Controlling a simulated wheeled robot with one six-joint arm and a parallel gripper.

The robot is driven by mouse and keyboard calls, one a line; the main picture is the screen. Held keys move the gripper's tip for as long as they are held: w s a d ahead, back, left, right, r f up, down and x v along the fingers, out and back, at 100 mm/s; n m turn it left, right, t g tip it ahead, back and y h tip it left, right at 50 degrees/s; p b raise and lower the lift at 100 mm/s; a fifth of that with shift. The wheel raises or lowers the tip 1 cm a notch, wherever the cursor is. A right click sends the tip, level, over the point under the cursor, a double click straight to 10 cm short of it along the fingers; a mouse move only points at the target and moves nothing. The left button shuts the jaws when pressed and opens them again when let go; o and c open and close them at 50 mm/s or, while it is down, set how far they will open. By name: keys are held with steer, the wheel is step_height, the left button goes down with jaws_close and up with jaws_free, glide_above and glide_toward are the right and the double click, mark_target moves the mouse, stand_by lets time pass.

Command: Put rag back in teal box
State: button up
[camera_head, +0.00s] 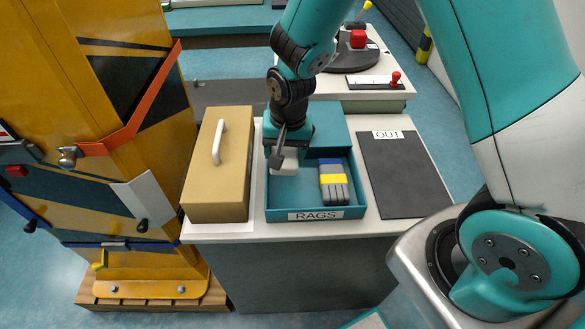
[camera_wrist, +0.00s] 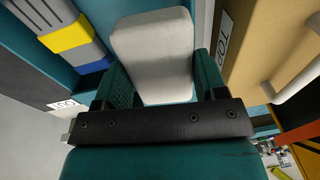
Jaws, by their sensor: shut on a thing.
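The open teal box (camera_head: 278,214), labelled RAGS, sits on the white-topped cabinet. My gripper (camera_head: 283,153) is over the left part of the box, pointing down. It is shut on a pale grey, rounded block-like thing, apparently the rag (camera_head: 284,167). In the wrist view the rag (camera_wrist: 152,45) sits between the two teal fingers of my gripper (camera_wrist: 160,75). In the head view the rag appears inside or just above the box; whether it touches the floor is unclear. A grey item with blue and yellow bands (camera_head: 333,183) lies in the right part of the box.
A tan case with a white handle (camera_head: 228,155) stands close left of the box. A dark mat marked OUT (camera_head: 403,180) lies to the right. The yellow gate mechanism (camera_head: 125,100) is at far left. A table with a red button (camera_head: 358,38) stands behind.

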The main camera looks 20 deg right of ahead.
mark_target(291, 162)
steer(key=s+g+b, duration=0.1)
steer(key=s, duration=0.2)
steer(key=shift+s+r, duration=0.1)
steer(key=shift+r, duration=0.05)
step_height(291, 162, down, 7)
steer(key=b, duration=0.6)
steer(key=shift+r, duration=0.2)
steer(key=shift+f+b, duration=0.3)
steer(key=shift+f, duration=0.05)
steer(key=o, duration=0.9)
step_height(291, 162, up, 17)
steer(key=shift+r+p, duration=0.2)
steer(key=shift+p, duration=0.5)
